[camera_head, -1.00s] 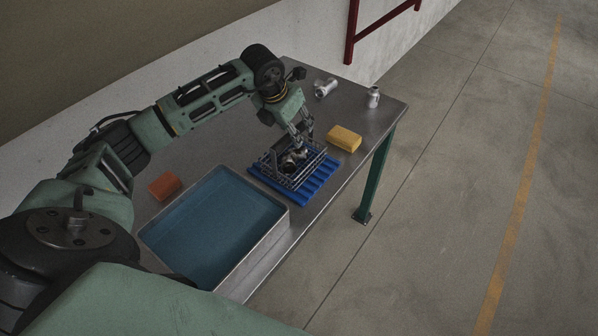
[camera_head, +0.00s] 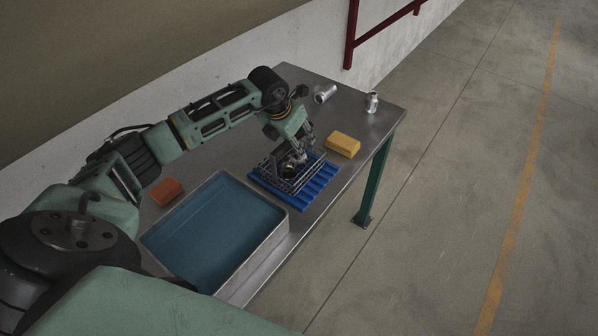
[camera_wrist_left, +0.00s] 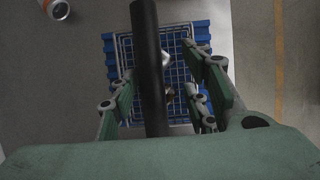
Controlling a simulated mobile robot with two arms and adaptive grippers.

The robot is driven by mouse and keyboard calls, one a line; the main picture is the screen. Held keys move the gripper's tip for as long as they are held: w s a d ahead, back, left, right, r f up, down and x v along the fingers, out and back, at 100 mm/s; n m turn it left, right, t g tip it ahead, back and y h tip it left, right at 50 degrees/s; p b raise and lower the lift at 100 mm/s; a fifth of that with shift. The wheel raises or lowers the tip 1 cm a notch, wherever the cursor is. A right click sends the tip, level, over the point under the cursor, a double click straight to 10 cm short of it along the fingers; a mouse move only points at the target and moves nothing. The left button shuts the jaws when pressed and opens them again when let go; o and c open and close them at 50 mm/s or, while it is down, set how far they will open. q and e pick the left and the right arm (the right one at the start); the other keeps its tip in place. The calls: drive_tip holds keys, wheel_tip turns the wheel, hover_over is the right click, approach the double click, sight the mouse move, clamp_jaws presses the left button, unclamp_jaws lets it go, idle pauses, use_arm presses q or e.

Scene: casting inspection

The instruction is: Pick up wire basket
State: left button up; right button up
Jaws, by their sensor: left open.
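The wire basket (camera_head: 287,181) sits on a blue ribbed mat (camera_head: 305,200) on the metal table, with a shiny metal part (camera_head: 291,161) inside it. My left gripper (camera_head: 303,150) is over the basket, pointing down. In the left wrist view the basket (camera_wrist_left: 178,70) lies on the blue mat (camera_wrist_left: 111,62), and the open fingers of my left gripper (camera_wrist_left: 165,95) are spread on either side over it. A dark bar crosses that view and hides part of the basket. I cannot tell whether the fingers touch the wire. My right gripper is not in view.
A tray of blue liquid (camera_head: 215,230) stands left of the basket. An orange block (camera_head: 166,191) is behind the tray. A yellow block (camera_head: 343,144) lies right of the basket. Two cans, one lying (camera_head: 325,94) and one upright (camera_head: 372,102), are at the table's far end.

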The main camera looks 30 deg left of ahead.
use_arm(q)
drive_tip(key=shift+f, duration=0.1)
idle(0.3)
clamp_jaws()
idle(0.4)
drive_tip(key=shift+w, duration=0.1)
